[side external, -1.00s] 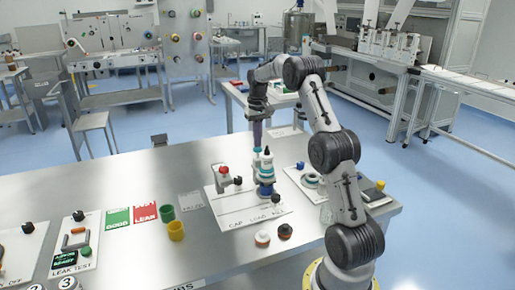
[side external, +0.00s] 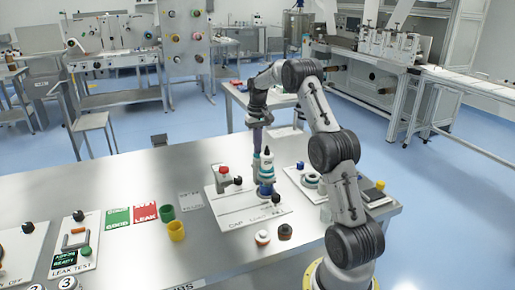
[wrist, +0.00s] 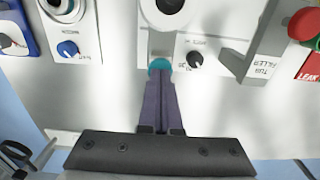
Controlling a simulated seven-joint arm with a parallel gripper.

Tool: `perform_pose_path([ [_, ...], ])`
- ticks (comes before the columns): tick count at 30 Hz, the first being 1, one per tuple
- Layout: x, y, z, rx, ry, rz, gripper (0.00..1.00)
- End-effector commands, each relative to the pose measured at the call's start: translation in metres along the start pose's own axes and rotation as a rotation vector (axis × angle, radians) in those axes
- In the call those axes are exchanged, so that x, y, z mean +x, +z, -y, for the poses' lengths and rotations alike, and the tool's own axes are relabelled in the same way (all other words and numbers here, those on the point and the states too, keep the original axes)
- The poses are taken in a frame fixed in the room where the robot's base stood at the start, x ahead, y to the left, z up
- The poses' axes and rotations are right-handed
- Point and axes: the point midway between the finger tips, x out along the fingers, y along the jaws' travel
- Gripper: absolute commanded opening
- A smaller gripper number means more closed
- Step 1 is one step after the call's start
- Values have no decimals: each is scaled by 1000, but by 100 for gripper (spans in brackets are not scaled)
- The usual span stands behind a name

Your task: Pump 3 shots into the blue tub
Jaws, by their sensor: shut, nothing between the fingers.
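A white round part with a dark centre (wrist: 170,5) is cut off at the top edge. No pump is clearly identifiable.
A red-topped post (side external: 224,172) stands left of the bottle. Green (side external: 167,213) and yellow (side external: 176,231) cups stand farther left. White-topped (side external: 262,237) and brown (side external: 285,231) round pieces lie in front. A plate with a blue knob (side external: 300,166) is at right.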

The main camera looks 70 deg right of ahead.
Motion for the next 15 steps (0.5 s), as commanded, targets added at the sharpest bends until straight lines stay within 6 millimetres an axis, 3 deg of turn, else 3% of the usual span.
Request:
perform_pose_path([
  [8,0,1,0,0,0,3,0],
  [15,-12,0,0,0,0,1,0],
])
